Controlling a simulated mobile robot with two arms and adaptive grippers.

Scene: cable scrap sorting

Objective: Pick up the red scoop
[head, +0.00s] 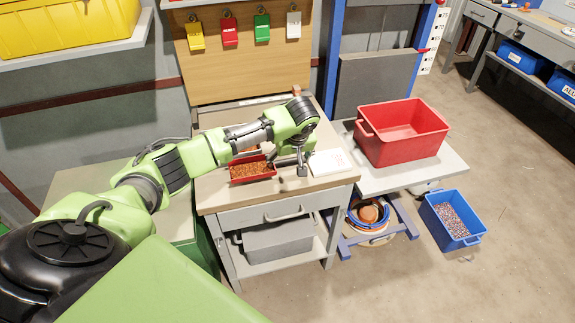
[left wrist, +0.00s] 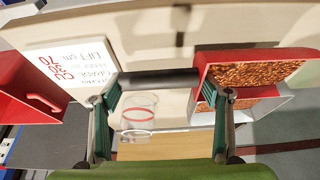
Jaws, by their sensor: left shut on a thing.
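The red scoop (head: 252,179) is on the wooden-topped workbench, full of copper-coloured granules. It also shows at the right of the left wrist view (left wrist: 206,68), beside one finger. My left gripper (head: 287,163) is at the scoop's right side, low over the bench. In the left wrist view, its teal-padded fingers (left wrist: 160,90) are apart with a dark cylindrical bar (left wrist: 155,78) spanning between them, which looks like the scoop's handle. The gripper is shut on it. Whether the scoop touches the bench is unclear. My right gripper is not in view.
A white printed sign or plate (head: 330,162) lies right of the gripper. A clear cup with a red band (left wrist: 138,110) shows between the fingers. A red bin (head: 402,137) stands on the grey table at right. A blue bin (head: 450,218) is on the floor.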

